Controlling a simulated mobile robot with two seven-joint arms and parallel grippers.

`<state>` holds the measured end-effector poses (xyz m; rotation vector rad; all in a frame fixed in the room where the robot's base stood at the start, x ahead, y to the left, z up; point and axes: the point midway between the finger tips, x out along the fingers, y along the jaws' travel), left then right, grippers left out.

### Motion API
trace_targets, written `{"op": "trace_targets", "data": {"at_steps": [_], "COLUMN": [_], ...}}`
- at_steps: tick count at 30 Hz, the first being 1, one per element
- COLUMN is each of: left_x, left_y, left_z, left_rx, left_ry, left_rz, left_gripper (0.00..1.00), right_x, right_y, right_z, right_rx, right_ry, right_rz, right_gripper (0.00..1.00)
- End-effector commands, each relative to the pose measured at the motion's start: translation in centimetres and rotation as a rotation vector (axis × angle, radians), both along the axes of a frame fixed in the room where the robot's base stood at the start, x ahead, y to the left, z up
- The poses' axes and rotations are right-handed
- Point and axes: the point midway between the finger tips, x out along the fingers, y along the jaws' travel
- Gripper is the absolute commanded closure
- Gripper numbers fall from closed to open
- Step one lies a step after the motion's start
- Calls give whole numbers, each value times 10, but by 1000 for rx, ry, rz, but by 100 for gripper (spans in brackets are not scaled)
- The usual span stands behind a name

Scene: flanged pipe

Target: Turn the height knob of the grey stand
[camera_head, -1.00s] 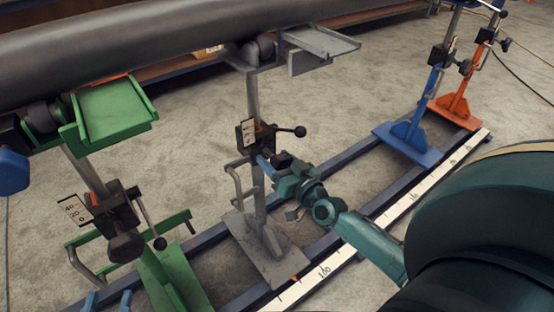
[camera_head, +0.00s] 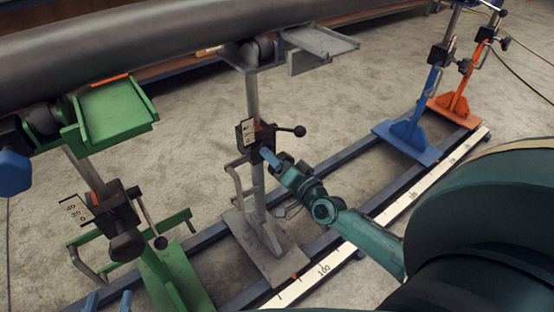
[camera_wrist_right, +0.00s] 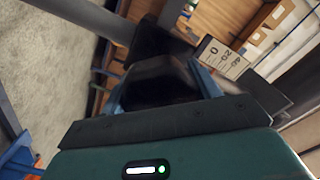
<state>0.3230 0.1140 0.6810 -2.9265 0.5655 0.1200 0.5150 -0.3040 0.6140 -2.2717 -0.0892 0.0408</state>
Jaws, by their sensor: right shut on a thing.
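The grey stand (camera_head: 254,187) stands in the middle of the head view, its post upright under the pipe. Its dark clamp block carries a small scale plate (camera_head: 247,132) and a lever with a black ball (camera_head: 299,131). My right gripper (camera_head: 270,156) reaches in from the right at the clamp block, below the lever. The fingers mostly hide the knob in the head view. My left gripper (camera_head: 108,302) shows only two separated blue fingertips at the bottom left.
The large grey pipe (camera_head: 150,45) runs across the top. A green stand (camera_head: 165,270) is at the left; a blue stand (camera_head: 415,135) and an orange stand (camera_head: 455,105) are at the right. A rail with a white ruler (camera_head: 400,205) runs along the stand bases.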

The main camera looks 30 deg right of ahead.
Motion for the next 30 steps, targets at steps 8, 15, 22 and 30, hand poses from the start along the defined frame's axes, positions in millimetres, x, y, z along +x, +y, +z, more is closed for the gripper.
{"op": "trace_targets", "data": {"at_steps": [8,15,22,30], "left_x": [0,0,0,0], "left_y": [0,0,0,0], "left_z": [0,1,1,2], "left_rx": [4,4,4,4], "left_ry": [-3,-4,-5,-3], "left_rz": [-4,-4,-4,-4], "left_gripper": [64,64,64,64], "right_x": [0,0,0,-5], "right_y": [0,0,0,0], "right_z": [-1,-1,0,0], "right_rx": [7,6,6,5], "right_ry": [3,3,2,2], "right_rz": [2,1,0,1], "right_gripper": [61,31,16,16]}}
